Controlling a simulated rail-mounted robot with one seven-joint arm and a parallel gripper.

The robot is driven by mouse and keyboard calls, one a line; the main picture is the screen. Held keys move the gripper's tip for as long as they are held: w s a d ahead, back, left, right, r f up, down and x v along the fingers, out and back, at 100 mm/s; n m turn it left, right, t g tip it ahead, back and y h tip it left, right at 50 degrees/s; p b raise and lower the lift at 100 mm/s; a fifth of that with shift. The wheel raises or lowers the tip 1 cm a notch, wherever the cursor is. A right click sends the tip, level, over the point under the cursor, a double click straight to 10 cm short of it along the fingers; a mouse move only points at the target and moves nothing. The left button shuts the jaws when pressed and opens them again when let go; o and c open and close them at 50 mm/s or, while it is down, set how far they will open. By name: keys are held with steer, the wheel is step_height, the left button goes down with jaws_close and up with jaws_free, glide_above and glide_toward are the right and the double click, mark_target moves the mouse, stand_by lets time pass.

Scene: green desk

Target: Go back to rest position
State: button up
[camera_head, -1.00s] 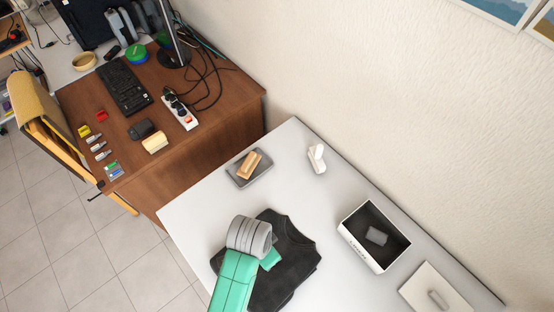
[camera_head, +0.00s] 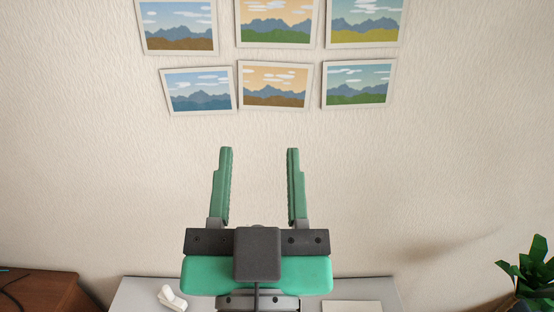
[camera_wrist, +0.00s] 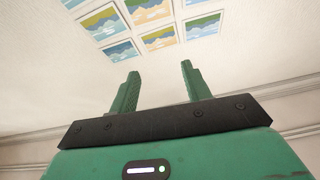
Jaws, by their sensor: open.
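My gripper (camera_head: 258,185) is raised in front of the wall in the head view. Its two green fingers point up and stand wide apart, with nothing between them. The wrist view also shows my gripper (camera_wrist: 158,90) open and empty, with the wall beyond it. Nothing touches the fingers. My gripper's body hides much of the white table (camera_head: 135,292) below it.
Several framed mountain pictures (camera_head: 276,86) hang on the wall above. At the bottom edge are a white object (camera_head: 172,298) on the white table, a flat pale lid (camera_head: 352,307), a brown desk (camera_head: 38,290) at left and a green plant (camera_head: 530,268) at right.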

steer(key=s+d+r+t+h, duration=0.1)
steer(key=s+d+r+t, duration=0.1)
steer(key=s+r, duration=0.2)
steer(key=shift+d+r, duration=0.35)
steer(key=shift+r, duration=0.5)
